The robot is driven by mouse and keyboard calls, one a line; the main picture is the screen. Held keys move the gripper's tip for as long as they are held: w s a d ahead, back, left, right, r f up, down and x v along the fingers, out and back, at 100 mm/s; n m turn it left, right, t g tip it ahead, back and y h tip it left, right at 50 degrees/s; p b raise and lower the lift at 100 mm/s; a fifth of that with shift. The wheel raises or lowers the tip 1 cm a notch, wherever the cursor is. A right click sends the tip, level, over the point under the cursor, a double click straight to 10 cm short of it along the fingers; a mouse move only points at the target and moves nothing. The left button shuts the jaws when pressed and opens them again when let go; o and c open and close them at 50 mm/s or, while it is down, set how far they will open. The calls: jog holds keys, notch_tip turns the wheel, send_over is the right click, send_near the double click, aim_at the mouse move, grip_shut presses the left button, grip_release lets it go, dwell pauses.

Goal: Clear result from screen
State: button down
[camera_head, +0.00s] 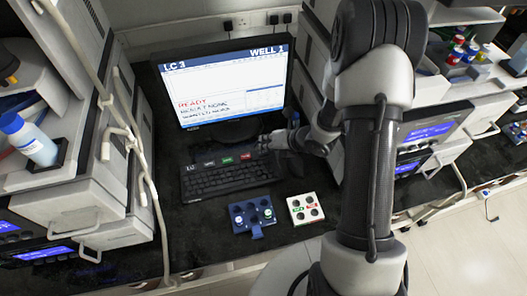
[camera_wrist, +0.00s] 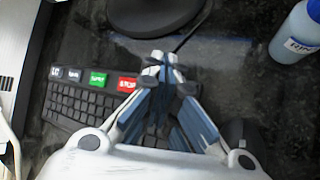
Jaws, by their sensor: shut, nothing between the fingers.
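The monitor (camera_head: 222,84) stands at the back of the bench, with "LC 3", "WELL 1" and red "READY" text on its lit screen. The keyboard (camera_head: 226,178) lies in front of it, with a row of larger keys along its far edge: dark ones, a green one and a red one. My gripper (camera_head: 268,142) is at the keyboard's far right corner, below the screen. In the wrist view, my gripper (camera_wrist: 162,60) is shut and empty, its tips beyond the red key (camera_wrist: 128,84) and to its right. The green key (camera_wrist: 98,78) is uncovered. I cannot tell whether the tips touch anything.
A blue block with wells (camera_head: 252,216) and a white one (camera_head: 305,208) sit in front of the keyboard. Instrument stacks (camera_head: 75,150) flank the bench. A bottle (camera_head: 30,140) stands at left; another bottle (camera_wrist: 298,35) shows at upper right in the wrist view.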

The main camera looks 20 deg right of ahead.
jog(key=shift+r+p, duration=1.55)
jog(key=shift+r, duration=1.05)
jog(key=s+d+r+m+h, duration=0.2)
jog(key=d+r+m+h, duration=0.2)
jog(key=r+m, duration=0.45)
jog(key=s+d+r+m+h, duration=0.2)
jog(key=d+r+m+h, duration=0.1)
jog(key=r+m, duration=0.55)
jog(key=s+a+r+m+g, duration=0.1)
jog(key=s+a+r+m, duration=0.1)
jog(key=s+m, duration=0.3)
jog(key=s+a+r+m+g+y, duration=0.1)
jog(key=s+a+r+m, duration=0.2)
jog(key=s+m, duration=0.3)
jog(key=s+a+r+m, duration=0.3)
jog(key=s+m, duration=0.3)
jog(key=s, duration=0.7)
jog(key=shift+r+g+y, duration=0.3)
jog(key=shift+r+g, duration=0.1)
jog(key=shift+r, duration=0.25)
